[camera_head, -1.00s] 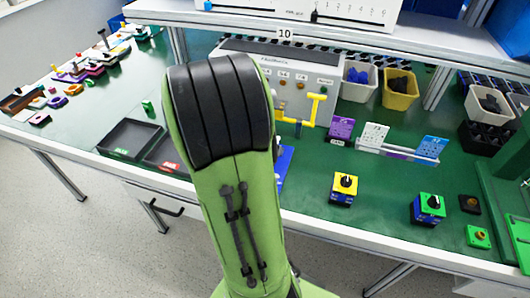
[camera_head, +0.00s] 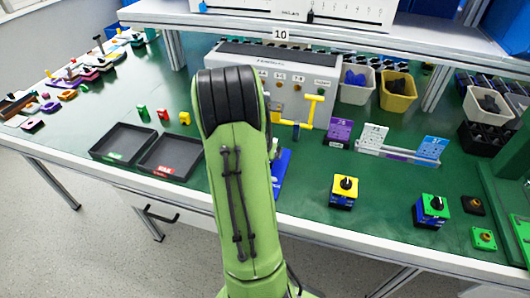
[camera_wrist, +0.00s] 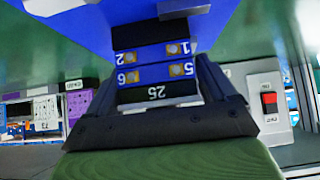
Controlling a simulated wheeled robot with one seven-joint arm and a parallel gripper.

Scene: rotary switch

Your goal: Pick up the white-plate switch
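In the wrist view, a blue switch body (camera_wrist: 155,72) with numbered terminals and a black "25" label sits between the dark fingers of my gripper (camera_wrist: 160,85). A larger blue surface (camera_wrist: 130,25) lies just beyond it. I cannot tell whether the fingers touch the body, and no white plate is clearly visible on it. In the head view my green arm hides my gripper. A blue piece (camera_head: 281,172) shows just right of the arm. A yellow-plate switch (camera_head: 344,190) and a green-plate switch (camera_head: 431,209) stand upright on the table, apart from my gripper.
Two black trays (camera_head: 122,145) (camera_head: 170,157) lie left of my arm, with small green, red and yellow blocks (camera_head: 163,114) behind them. A grey panel box (camera_head: 290,82) with a yellow handle (camera_head: 312,108) stands behind. Purple, white and blue cards (camera_head: 373,138) stand right.

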